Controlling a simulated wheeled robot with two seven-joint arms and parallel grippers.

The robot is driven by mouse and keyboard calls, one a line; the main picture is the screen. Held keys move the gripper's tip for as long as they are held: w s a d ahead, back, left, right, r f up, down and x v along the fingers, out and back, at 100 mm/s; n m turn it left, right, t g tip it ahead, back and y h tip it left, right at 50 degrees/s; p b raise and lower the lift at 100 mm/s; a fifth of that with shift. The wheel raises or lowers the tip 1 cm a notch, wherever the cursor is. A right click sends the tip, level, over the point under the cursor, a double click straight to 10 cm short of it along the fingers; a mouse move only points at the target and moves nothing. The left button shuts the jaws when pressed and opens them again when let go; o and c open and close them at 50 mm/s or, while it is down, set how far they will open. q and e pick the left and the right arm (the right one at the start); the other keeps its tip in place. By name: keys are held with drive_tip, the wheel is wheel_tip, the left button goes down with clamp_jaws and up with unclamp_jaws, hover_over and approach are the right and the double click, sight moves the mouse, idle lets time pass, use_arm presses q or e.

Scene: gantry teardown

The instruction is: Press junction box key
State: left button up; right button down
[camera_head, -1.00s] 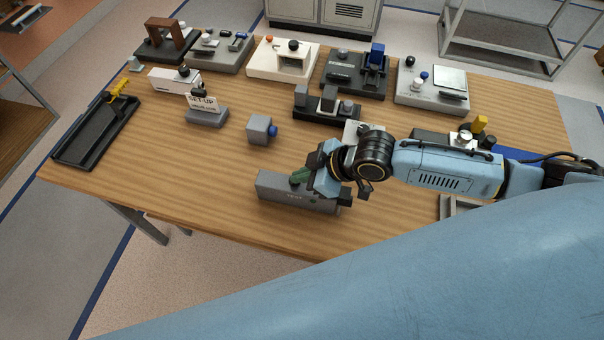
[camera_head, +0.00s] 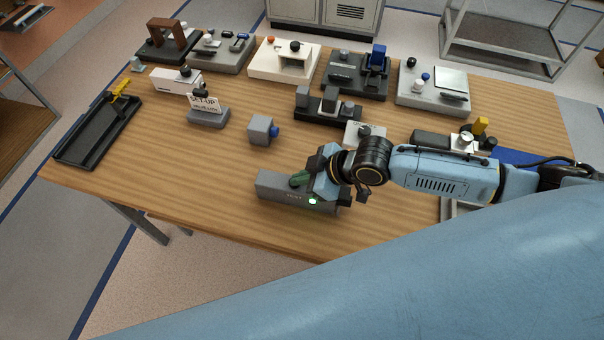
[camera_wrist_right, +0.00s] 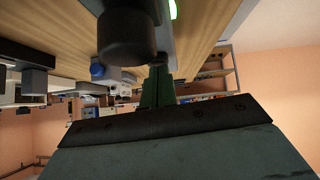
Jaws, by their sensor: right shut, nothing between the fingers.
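The junction box is a long grey box (camera_head: 275,192) lying near the table's front edge in the head view. A small light (camera_head: 312,201) glows green-white on its front side, near its right end. My right gripper (camera_head: 299,180) is shut and empty, its green fingers low at the top of the box. Whether they touch the key cannot be told, as the gripper hides that spot. In the right wrist view the shut green fingers (camera_wrist_right: 157,88) show beside a dark round knob (camera_wrist_right: 126,38), with a bright green strip (camera_wrist_right: 173,9) above. My left gripper is not in view.
A grey block with a blue knob (camera_head: 260,130) stands behind the box. A set-up sign (camera_head: 205,104) and a black tray (camera_head: 93,140) are to the left. Several devices line the table's back. Bare wood (camera_head: 190,170) lies left of the box.

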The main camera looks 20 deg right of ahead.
sight(302, 188)
drive_tip(key=r+p, duration=0.3)
drive_tip(key=p, duration=0.1)
drive_tip(key=shift+s+r, duration=0.25)
drive_tip(key=shift+r, duration=0.15)
drive_tip(key=v, duration=0.9)
drive_tip(key=shift+d+r, duration=0.2)
drive_tip(key=shift+r, duration=0.2)
drive_tip(key=shift+s, duration=0.1)
